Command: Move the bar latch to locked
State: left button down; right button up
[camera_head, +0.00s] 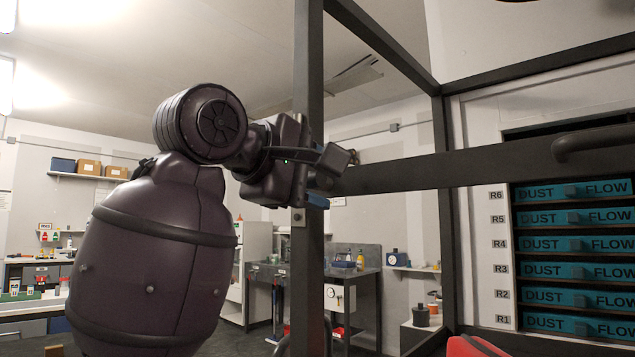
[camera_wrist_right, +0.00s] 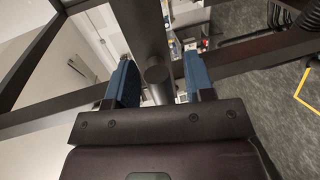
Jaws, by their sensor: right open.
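My right gripper (camera_head: 330,180) is in front of the dark upright post (camera_head: 308,60) in the head view, near the left end of a dark horizontal bar (camera_head: 420,172). In the right wrist view its two blue-padded fingers (camera_wrist_right: 160,82) are apart. A dark round-ended peg (camera_wrist_right: 157,76) shows between them, with space on both sides; I cannot tell whether it belongs to the bar latch. The gripper and wrist hide part of the post and the bar's left end. I cannot make out the latch's locked or unlocked position. My left gripper is not in view.
A dark curved handle (camera_head: 595,146) stands out at the right, before teal drawers (camera_head: 570,244) marked DUST FLOW. A red object (camera_head: 475,346) shows at the bottom. A workbench (camera_head: 350,272) and shelves stand behind the frame.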

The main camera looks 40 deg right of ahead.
jog(key=w+v, duration=0.1)
jog(key=v, duration=0.9)
jog(key=shift+s+a, duration=0.2)
jog(key=shift+s, duration=0.2)
